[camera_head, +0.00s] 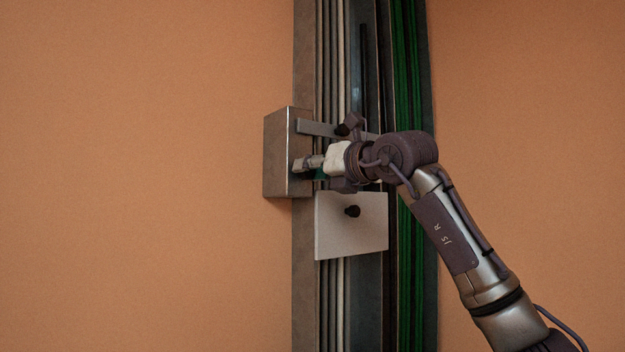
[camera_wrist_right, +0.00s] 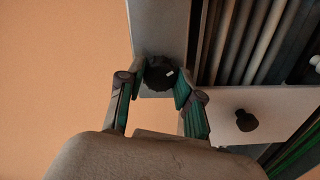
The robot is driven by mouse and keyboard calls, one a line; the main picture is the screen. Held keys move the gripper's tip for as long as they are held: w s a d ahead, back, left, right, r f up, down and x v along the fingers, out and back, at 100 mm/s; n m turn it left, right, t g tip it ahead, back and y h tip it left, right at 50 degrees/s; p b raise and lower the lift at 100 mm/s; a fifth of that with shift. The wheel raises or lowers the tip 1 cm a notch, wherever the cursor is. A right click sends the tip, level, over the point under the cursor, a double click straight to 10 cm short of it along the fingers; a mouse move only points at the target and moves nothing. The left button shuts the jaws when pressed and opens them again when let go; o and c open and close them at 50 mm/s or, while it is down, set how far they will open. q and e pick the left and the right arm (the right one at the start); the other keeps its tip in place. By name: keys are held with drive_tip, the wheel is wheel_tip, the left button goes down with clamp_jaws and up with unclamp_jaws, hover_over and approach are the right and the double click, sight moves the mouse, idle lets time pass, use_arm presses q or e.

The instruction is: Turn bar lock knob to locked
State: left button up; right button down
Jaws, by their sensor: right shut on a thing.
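The bar lock knob (camera_wrist_right: 158,76) is dark and round with a small white mark on its face. It sits on the face of a grey metal box (camera_head: 279,155), which also shows in the right wrist view (camera_wrist_right: 160,27). My right gripper (camera_head: 303,164) reaches it from the right. In the right wrist view its two fingers lie on either side of the knob, shut on it. In the head view the fingers hide the knob. A flat grey bar (camera_head: 315,127) runs right from the box, above my gripper. My left gripper is not in view.
A pale plate (camera_head: 340,240) with a black knob (camera_head: 352,211) is just below my right gripper. Vertical rails and green cables (camera_head: 413,270) run behind my wrist. The orange wall (camera_head: 140,180) left of the box is clear.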

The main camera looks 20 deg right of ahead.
drive_tip(key=shift+m+b, duration=1.25)
drive_tip(key=shift+m, duration=2.05)
drive_tip(key=shift+r, duration=0.1)
drive_tip(key=c, duration=0.8)
unclamp_jaws()
drive_tip(key=shift+d, duration=0.1)
drive_tip(key=shift+o, duration=0.2)
drive_tip(key=shift+s, duration=0.1)
drive_tip(key=v, duration=1.1)
drive_tip(key=shift+s+d, duration=0.15)
drive_tip(key=shift+s, duration=0.25)
